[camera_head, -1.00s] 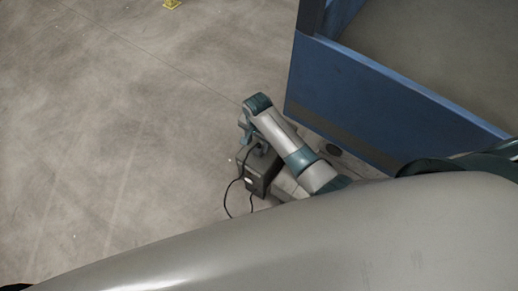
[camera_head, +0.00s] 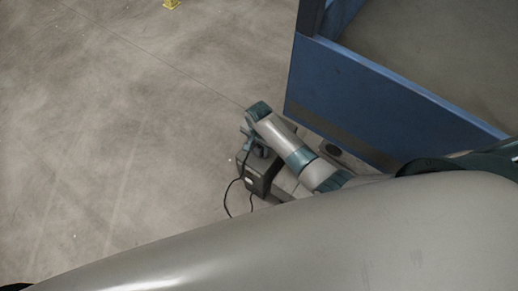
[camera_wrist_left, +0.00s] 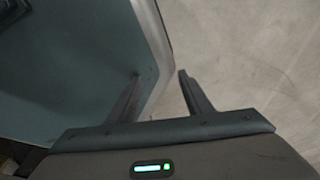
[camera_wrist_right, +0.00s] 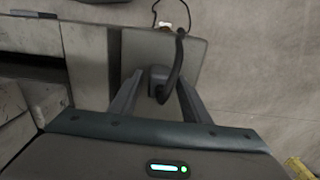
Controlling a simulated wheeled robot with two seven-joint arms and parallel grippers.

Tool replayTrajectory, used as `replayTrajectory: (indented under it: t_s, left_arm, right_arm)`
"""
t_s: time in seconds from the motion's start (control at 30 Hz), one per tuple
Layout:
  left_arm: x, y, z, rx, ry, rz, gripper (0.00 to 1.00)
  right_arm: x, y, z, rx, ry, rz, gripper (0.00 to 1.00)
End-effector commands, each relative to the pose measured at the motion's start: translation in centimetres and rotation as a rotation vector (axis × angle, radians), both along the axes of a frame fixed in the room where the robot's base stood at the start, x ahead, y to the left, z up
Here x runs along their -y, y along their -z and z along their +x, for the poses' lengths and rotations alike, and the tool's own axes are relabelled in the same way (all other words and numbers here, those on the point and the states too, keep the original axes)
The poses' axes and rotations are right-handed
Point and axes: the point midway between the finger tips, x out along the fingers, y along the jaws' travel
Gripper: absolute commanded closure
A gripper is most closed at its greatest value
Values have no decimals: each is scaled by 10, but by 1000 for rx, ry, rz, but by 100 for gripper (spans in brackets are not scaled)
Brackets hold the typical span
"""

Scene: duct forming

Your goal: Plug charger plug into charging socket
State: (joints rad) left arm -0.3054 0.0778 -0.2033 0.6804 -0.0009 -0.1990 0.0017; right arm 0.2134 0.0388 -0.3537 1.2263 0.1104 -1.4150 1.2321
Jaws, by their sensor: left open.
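The charger plug (camera_wrist_right: 158,83) is a dark block with a thick black cable (camera_wrist_right: 175,70) curving up from it in the right wrist view. It lies between the fingers of my right gripper (camera_wrist_right: 158,78), which are open with a gap on each side of it. In the head view my right gripper (camera_head: 256,151) is low, over a dark grey box (camera_head: 262,180), and partly hides it. The black cable loops down the box's left side. No charging socket can be made out clearly. My left gripper (camera_wrist_left: 159,74) is open and empty in the left wrist view.
A blue-walled structure (camera_head: 360,95) stands to the right of my right arm. Pale floor (camera_head: 110,110) is clear on the left. My left gripper is close beside a large teal-grey surface (camera_wrist_left: 75,70). A yellow object (camera_wrist_right: 298,167) lies at the lower right in the right wrist view.

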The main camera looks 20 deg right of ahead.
Motion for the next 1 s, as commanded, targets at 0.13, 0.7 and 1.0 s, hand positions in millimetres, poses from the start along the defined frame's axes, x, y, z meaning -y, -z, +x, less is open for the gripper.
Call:
replayTrajectory:
  t_s: [0.13, 0.7, 1.0]
  left_arm:
    - [0, 0, 0, 0, 0, 0, 54]
    - [-1, 0, -6, -13, 1, 3, 54]
    - [-2, 1, -11, -23, 1, 5, 54]
  right_arm:
    - [0, 0, 0, 0, 0, 0, 94]
    - [-1, -17, 1, 3, 0, 1, 94]
    - [-1, -63, 1, 5, 0, 2, 94]
